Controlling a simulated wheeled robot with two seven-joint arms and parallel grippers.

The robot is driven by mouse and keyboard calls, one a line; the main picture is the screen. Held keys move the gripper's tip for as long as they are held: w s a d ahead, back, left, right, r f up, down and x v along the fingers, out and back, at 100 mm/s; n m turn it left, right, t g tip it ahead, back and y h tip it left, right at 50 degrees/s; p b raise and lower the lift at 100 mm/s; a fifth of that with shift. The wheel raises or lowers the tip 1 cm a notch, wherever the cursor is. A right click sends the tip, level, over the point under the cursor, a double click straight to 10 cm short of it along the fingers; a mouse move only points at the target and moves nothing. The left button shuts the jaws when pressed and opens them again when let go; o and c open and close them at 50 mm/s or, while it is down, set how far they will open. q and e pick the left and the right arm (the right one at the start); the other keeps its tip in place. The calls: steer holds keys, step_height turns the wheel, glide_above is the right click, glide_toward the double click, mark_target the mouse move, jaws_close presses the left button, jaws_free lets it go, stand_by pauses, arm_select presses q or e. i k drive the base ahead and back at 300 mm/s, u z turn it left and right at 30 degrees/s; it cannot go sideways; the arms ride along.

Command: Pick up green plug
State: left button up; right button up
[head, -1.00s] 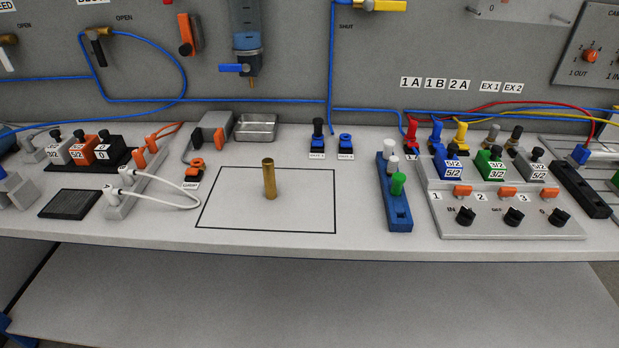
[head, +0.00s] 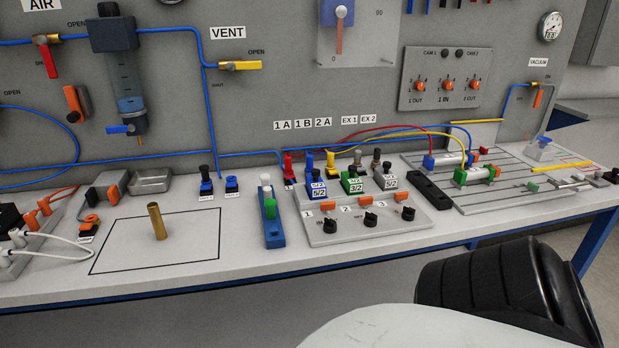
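The green plug (head: 270,208) stands upright in the blue rack (head: 274,235) near the middle of the bench. A white plug (head: 265,181) stands in the same rack, just behind it. The grey plug that stood between them cannot be made out from this angle. Neither of my grippers is in view. A white and black part at the lower right looks like a link of my own right arm, in front of the bench and well apart from the rack.
A brass cylinder (head: 157,222) stands in the outlined square left of the rack. The valve panel (head: 365,237) with knobs is close on the rack's right. A black block (head: 430,190) lies farther right. The bench is clear between the square and the rack.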

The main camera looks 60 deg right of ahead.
mark_target(270, 204)
steer(key=k, duration=0.35)
steer(key=z, duration=1.05)
